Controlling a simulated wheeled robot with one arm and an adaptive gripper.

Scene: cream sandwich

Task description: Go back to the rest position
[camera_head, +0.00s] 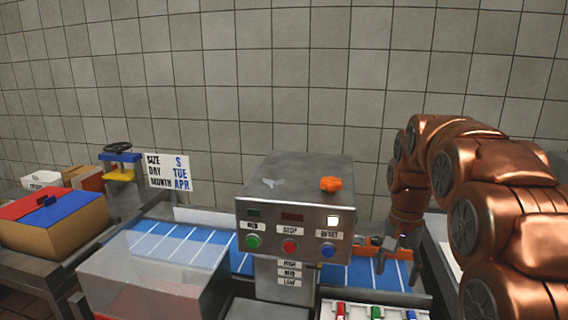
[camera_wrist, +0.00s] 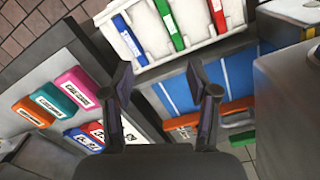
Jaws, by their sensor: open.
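My gripper (camera_head: 396,262) hangs at the right in the head view, just right of the control box, above the blue conveyor belt (camera_head: 190,247). In the wrist view my gripper (camera_wrist: 165,88) shows two dark fingers spread apart with nothing between them. My copper-coloured arm curves down to it from the right. Beyond the fingertips in the wrist view is a white rack (camera_wrist: 148,66) holding blue, red and green items. The same rack shows partly at the bottom edge of the head view.
The metal control box (camera_head: 293,200) with several buttons stands at the centre, with an orange piece (camera_head: 330,184) on top. A clear-walled bin (camera_head: 150,275) is in front left. Coloured labelled blocks (camera_wrist: 75,90) lie left in the wrist view. A red-and-blue-topped box (camera_head: 55,232) sits far left.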

